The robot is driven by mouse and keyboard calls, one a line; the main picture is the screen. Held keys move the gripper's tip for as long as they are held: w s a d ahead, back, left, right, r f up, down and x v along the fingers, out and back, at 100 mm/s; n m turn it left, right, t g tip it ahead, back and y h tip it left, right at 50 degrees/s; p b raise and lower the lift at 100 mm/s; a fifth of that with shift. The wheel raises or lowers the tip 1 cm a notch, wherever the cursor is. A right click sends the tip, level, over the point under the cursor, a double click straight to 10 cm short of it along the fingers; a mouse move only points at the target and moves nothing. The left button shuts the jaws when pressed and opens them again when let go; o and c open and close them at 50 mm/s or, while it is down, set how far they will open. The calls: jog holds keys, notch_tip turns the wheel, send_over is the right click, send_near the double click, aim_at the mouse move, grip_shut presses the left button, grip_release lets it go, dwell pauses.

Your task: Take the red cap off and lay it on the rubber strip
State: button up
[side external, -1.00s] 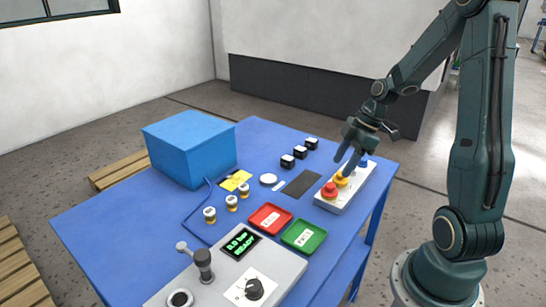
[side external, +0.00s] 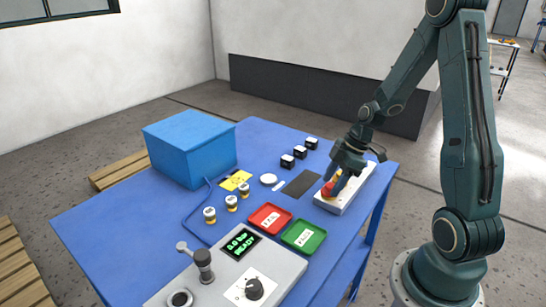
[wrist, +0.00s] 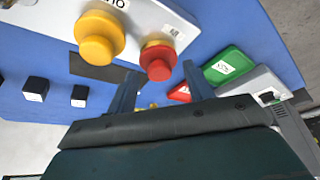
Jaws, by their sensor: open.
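The red cap (side external: 328,190) sits on the near end of a white block (side external: 353,197). My gripper (side external: 335,181) is open and low over that end of the block. In the wrist view its fingers (wrist: 161,84) stand apart, one on each side of the red cap in the picture; I cannot tell if they touch it. The dark rubber strip (side external: 302,184) lies flat and bare on the table, left of the block. The wrist view shows part of it (wrist: 92,67).
A larger yellow cap (wrist: 99,37) stands beside the red one on the block. Red (side external: 270,217) and green (side external: 303,236) labelled trays lie in front of the strip. Black cubes (side external: 300,152) and a white disc (side external: 268,179) lie behind and left of it.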

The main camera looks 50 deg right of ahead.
jog(key=shift+f, duration=0.15)
jog(key=shift+c, duration=0.2)
jog(key=c, duration=1)
